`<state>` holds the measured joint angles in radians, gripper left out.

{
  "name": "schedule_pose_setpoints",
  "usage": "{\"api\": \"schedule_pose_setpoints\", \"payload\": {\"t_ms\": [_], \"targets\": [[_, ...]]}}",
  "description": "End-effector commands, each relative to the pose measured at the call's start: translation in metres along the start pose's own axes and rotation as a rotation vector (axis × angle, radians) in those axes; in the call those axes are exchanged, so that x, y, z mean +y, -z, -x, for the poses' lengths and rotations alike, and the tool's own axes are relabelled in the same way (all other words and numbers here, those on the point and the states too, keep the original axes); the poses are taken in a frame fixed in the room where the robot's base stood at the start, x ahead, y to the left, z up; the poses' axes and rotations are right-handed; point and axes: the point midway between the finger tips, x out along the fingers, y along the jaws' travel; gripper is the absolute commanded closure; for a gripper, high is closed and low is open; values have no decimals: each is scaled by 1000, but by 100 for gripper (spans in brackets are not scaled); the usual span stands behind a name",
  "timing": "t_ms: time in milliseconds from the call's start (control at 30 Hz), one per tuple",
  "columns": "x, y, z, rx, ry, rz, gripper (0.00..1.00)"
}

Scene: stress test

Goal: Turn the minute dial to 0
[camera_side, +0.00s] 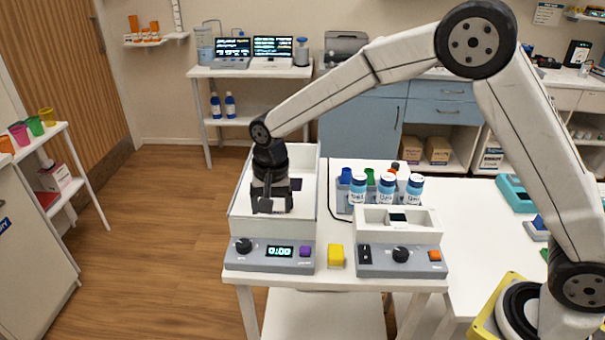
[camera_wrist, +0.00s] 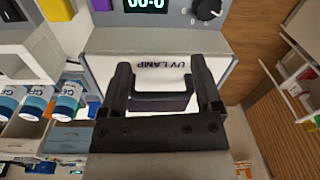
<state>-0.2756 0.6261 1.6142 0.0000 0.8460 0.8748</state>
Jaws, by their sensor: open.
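The timer panel at the front of the UV lamp box has a black dial (camera_side: 243,245), a lit display (camera_side: 280,252) and a purple button (camera_side: 305,251). The display appears to show digits starting with zeros; the last ones are hard to read. In the wrist view the dial (camera_wrist: 207,8) and display (camera_wrist: 147,4) are cut by the top edge. My gripper (camera_side: 271,207) is over the white box (camera_side: 240,205), behind the panel and apart from the dial. In the wrist view my gripper (camera_wrist: 162,78) is open, its fingers either side of a dark handle (camera_wrist: 160,101); contact is unclear.
A second device (camera_side: 375,262) to the right has its own black dial (camera_side: 400,255) and an orange button (camera_side: 435,255). A yellow block (camera_side: 336,256) sits between the panels. Blue-capped bottles (camera_side: 386,190) stand behind the second device.

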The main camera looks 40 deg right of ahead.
Motion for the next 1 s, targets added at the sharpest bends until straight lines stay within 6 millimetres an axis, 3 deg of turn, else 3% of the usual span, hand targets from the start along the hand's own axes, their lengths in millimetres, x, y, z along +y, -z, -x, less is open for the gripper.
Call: {"api": "schedule_pose_setpoints", "payload": {"t_ms": [1000], "targets": [[113, -24, 17, 75, 42, 288, 18]]}}
